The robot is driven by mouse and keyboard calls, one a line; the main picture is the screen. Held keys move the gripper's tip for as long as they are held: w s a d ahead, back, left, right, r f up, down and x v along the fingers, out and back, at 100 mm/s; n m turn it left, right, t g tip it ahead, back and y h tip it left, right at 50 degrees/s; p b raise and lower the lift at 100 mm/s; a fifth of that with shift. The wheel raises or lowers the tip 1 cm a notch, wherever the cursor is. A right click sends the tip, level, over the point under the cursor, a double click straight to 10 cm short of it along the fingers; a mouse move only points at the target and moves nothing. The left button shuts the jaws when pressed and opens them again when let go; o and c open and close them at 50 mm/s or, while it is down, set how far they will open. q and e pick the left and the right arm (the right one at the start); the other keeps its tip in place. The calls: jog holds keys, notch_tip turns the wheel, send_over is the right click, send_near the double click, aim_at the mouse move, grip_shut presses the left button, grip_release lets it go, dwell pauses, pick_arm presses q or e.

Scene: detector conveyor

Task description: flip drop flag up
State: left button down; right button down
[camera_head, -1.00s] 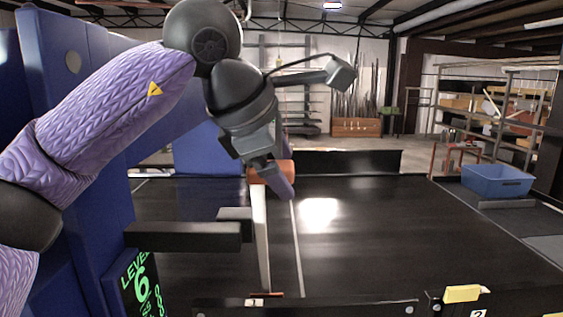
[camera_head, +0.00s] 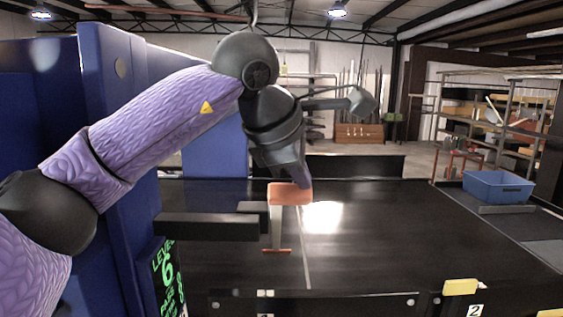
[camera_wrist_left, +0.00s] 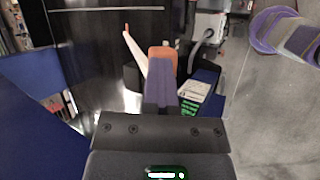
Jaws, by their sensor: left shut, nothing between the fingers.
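The drop flag is a white arm (camera_head: 277,228) with an orange block (camera_head: 289,194) at its upper end and a thin orange bar (camera_head: 276,252) at its lower end. It stands beside the end of a black horizontal beam (camera_head: 210,226), over the dark conveyor. My left gripper (camera_head: 303,182) is shut and empty, pointing down at the block's right side; I cannot tell whether it touches. In the left wrist view the purple fingers (camera_wrist_left: 162,88) lie in front of the orange block (camera_wrist_left: 162,52), and the white arm (camera_wrist_left: 137,50) slants up-left. My right gripper is out of view.
Blue panels (camera_head: 110,90) stand at the left, with a green-lettered black sign (camera_head: 168,275). A low black rail with yellow tabs (camera_head: 460,287) crosses the front. A blue bin (camera_head: 497,186) sits at the right. The conveyor's middle is clear.

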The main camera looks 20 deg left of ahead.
pick_arm(q)
jog(key=shift+s+f, duration=0.25)
jog(key=shift+f, duration=0.4)
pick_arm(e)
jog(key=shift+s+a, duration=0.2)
pick_arm(q)
jog(key=shift+c, duration=2.4)
grip_release()
jog(key=shift+s, duration=0.25)
jog(key=shift+o, duration=0.8)
jog(key=shift+s+f, duration=0.15)
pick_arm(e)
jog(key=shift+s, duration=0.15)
